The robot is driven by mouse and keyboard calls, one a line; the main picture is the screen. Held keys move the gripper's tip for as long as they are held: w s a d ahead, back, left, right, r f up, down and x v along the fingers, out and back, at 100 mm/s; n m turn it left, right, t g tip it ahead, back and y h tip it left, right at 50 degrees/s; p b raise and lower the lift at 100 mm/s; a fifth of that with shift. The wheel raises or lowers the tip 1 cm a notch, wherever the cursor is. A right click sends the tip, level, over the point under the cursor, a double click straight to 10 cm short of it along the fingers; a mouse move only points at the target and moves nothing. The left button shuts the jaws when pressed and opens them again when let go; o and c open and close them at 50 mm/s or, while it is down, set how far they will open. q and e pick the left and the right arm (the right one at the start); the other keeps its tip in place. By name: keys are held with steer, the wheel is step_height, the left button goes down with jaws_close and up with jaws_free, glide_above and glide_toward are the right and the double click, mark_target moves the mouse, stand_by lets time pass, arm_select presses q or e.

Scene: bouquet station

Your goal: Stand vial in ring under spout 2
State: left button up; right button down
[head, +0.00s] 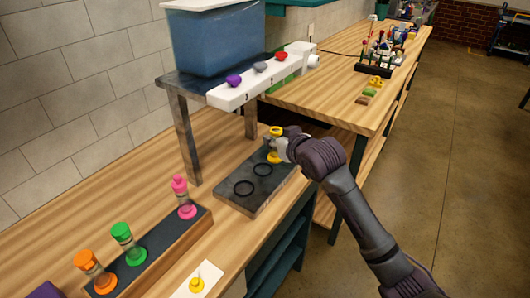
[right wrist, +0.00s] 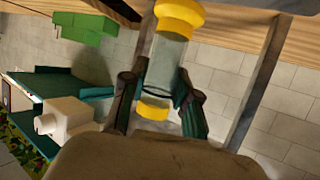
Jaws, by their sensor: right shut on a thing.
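My right gripper (head: 283,146) is shut on a clear vial with a yellow cap (head: 276,131) and yellow base. In the right wrist view the vial (right wrist: 168,62) sits between the two fingers of the gripper (right wrist: 160,88). In the head view it looks roughly upright at the far end of the dark slab (head: 232,204); I cannot tell whether its base touches the slab. Two black rings, a near one (head: 243,188) and a farther one (head: 262,169), lie empty on the slab. Above is a white spout bar (head: 232,95) with purple, grey and red knobs. My left gripper is out of view.
A blue tank (head: 212,45) stands on a metal-legged shelf over the bench. A rack (head: 158,246) at the front holds orange-, green- and pink-capped vials. A white card (head: 200,283) with a yellow spot lies near it. A second bench (head: 335,93) carries tools.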

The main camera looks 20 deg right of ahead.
steer(key=w+f, duration=0.1)
steer(key=f, duration=0.1)
steer(key=w+a+f, duration=0.1)
steer(key=f, duration=0.1)
steer(key=w+a+f+p, duration=0.1)
steer(key=f, duration=0.1)
steer(key=shift+w+a+f, duration=0.15)
steer(key=shift+w+f, duration=0.05)
steer(key=shift+w, duration=0.2)
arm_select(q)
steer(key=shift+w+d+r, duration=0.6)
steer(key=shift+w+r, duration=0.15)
arm_select(e)
steer(key=shift+f, duration=0.1)
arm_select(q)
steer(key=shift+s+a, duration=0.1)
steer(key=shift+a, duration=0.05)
arm_select(e)
steer(key=shift+f, duration=0.1)
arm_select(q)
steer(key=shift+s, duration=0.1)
arm_select(e)
steer(key=c, duration=0.9)
jaws_free()
steer(key=shift+f, duration=0.1)
steer(key=shift+o, duration=0.2)
